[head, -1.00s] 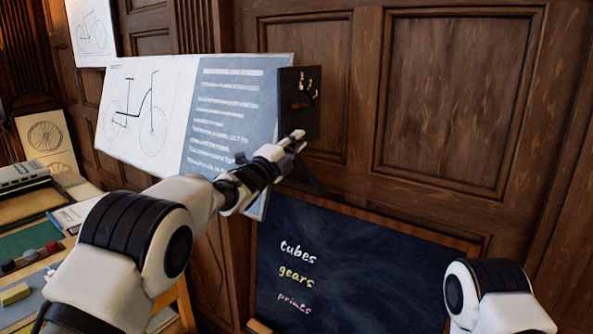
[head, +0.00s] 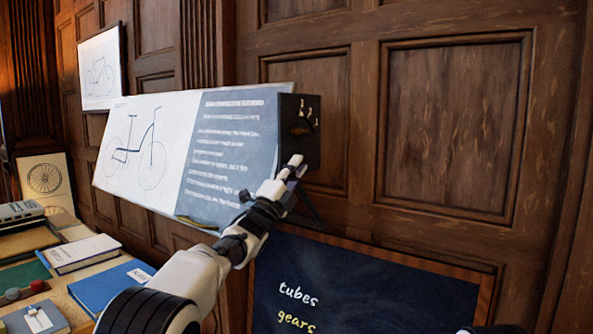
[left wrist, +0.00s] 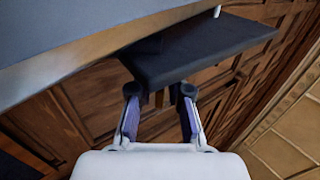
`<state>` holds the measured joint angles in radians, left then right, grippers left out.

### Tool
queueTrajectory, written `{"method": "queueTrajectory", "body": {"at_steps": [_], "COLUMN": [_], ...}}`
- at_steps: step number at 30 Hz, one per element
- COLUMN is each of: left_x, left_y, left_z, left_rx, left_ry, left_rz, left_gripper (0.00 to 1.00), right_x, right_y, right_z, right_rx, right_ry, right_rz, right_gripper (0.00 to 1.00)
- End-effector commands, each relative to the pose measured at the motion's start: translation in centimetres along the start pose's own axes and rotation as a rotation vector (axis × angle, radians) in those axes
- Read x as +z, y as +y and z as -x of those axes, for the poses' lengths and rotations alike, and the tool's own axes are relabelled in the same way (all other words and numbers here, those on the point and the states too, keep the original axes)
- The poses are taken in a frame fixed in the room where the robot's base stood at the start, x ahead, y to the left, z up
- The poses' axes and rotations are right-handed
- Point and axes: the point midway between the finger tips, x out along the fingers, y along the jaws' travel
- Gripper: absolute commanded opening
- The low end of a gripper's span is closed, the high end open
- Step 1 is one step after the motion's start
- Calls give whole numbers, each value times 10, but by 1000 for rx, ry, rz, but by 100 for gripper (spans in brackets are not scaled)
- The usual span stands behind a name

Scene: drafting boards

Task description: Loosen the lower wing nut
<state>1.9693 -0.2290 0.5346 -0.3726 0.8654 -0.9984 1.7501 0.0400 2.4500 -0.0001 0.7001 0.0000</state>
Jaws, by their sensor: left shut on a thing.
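My left gripper (head: 294,165) reaches up from below to the plate's lower edge. In the left wrist view, its two fingers (left wrist: 160,98) stand either side of a small dark part just under the black plate (left wrist: 195,50), and are shut on it. This is at the lower wing nut's place; its shape is mostly hidden by the fingers and shadow.
A chalkboard (head: 360,285) with coloured words stands below on the right. A desk with books (head: 108,285) is at the lower left. Wood panelling (head: 450,120) is close behind the board. The space right of the plate is clear.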

Motion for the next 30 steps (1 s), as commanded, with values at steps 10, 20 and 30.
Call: {"method": "queueTrajectory", "body": {"at_steps": [10,20,30], "left_x": [1,1,2], "left_y": [1,1,1], "left_z": [1,10,71], "left_rx": [2,4,5], "left_ry": [-2,-1,-4], "left_rz": [1,1,1], "left_gripper": [44,44,44], "right_x": [0,0,0], "right_y": [0,0,0], "right_z": [0,0,0], "right_rx": [0,0,0], "right_ry": [0,0,0], "right_rz": [0,0,0], "right_gripper": [40,40,40]}}
